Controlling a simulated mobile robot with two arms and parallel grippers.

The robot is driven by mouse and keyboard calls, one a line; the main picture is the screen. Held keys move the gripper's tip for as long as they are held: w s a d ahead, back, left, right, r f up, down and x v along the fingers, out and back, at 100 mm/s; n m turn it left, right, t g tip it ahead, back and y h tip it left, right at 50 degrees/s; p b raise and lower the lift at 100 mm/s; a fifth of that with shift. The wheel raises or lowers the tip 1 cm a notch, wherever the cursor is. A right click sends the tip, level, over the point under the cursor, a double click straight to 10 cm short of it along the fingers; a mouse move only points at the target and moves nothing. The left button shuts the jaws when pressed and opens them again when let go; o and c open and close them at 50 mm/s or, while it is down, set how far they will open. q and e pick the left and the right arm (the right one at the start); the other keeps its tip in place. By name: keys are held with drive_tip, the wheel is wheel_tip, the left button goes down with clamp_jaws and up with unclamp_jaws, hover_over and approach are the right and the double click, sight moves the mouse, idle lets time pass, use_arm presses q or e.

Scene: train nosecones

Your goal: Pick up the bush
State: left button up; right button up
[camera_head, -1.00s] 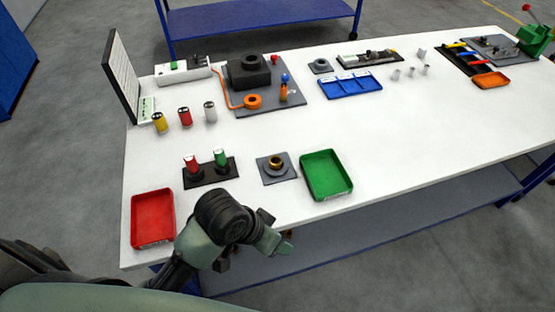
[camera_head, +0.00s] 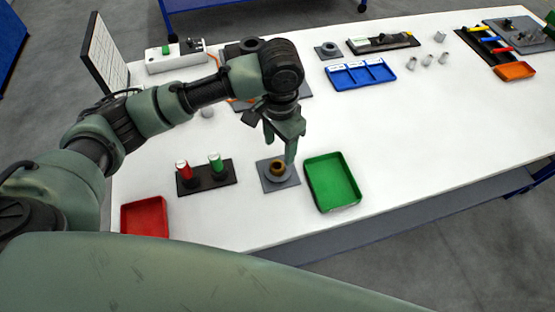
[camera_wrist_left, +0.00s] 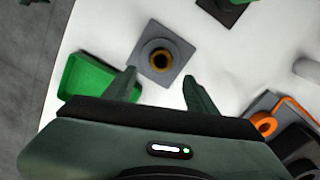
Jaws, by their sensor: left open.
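The bush (camera_head: 277,171) is a small brass ring sitting on a grey square plate (camera_head: 291,180) on the white table. In the left wrist view the bush (camera_wrist_left: 153,62) looks like a brass ring around a dark hole, on a round boss of the plate (camera_wrist_left: 177,35). My left gripper (camera_head: 280,149) is open and empty, above the plate with its fingers pointing down. In the left wrist view the bush lies between and just beyond the two fingertips (camera_wrist_left: 160,77). My right gripper is not in view.
A green tray (camera_head: 312,164) stands right of the plate. A black stand (camera_head: 226,181) with a red and a green cylinder is on its left. A red tray (camera_head: 127,233) is at the front left. A blue tray (camera_head: 337,80) lies farther back.

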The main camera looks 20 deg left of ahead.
sight(277, 163)
use_arm(q)
drive_tip(key=f, duration=0.3)
drive_tip(key=shift+s+p, duration=0.25)
drive_tip(key=shift+p, duration=0.1)
drive_tip(key=f, duration=0.2)
drive_tip(key=f+p, duration=0.1)
drive_tip(key=shift+a+f, duration=0.25)
drive_tip(key=shift+f, duration=0.45)
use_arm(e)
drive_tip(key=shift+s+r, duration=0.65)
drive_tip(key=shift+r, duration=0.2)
use_arm(q)
clamp_jaws()
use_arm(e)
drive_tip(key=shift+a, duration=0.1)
